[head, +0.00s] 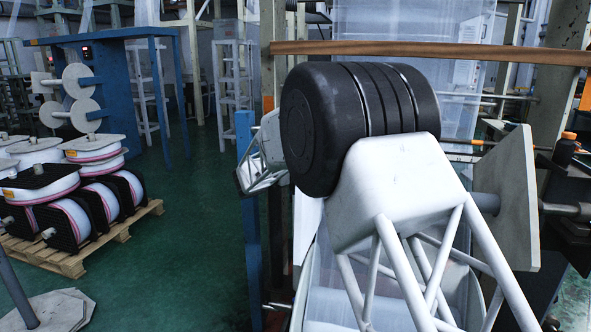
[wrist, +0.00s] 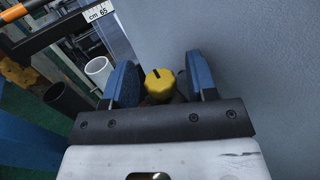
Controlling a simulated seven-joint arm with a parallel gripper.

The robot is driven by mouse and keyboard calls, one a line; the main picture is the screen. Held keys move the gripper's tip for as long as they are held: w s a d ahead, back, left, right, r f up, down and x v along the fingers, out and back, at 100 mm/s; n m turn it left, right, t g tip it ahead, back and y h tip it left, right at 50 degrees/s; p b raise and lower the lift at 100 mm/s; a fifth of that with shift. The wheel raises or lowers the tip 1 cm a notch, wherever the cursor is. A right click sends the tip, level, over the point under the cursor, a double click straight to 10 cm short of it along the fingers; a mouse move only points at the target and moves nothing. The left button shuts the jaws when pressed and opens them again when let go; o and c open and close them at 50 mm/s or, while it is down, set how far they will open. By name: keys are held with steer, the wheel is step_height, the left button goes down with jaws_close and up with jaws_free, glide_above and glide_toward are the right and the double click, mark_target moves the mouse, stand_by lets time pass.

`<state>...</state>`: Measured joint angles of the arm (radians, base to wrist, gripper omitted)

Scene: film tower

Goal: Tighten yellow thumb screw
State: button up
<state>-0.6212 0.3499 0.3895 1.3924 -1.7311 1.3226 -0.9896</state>
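The yellow thumb screw (wrist: 160,86) shows in the wrist view as a round knob with a dark slot mark on its face. My gripper (wrist: 160,78) has its two blue fingers on either side of the screw, with a visible gap on both sides. The gripper is open. The lower part of the screw is hidden behind the dark gripper bar.
In the wrist view a large grey surface (wrist: 265,70) lies close on the right. A ruler marked "cm 65" (wrist: 97,14) and a white tube end (wrist: 98,68) are at the left. In the head view a pallet (head: 75,256) of film reels stands left, with open green floor (head: 190,235) beside it.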

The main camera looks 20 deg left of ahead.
steer(key=v, duration=0.7)
steer(key=shift+s+a, duration=0.25)
steer(key=shift+s, duration=0.1)
steer(key=shift+s, duration=0.1)
stand_by(0.5)
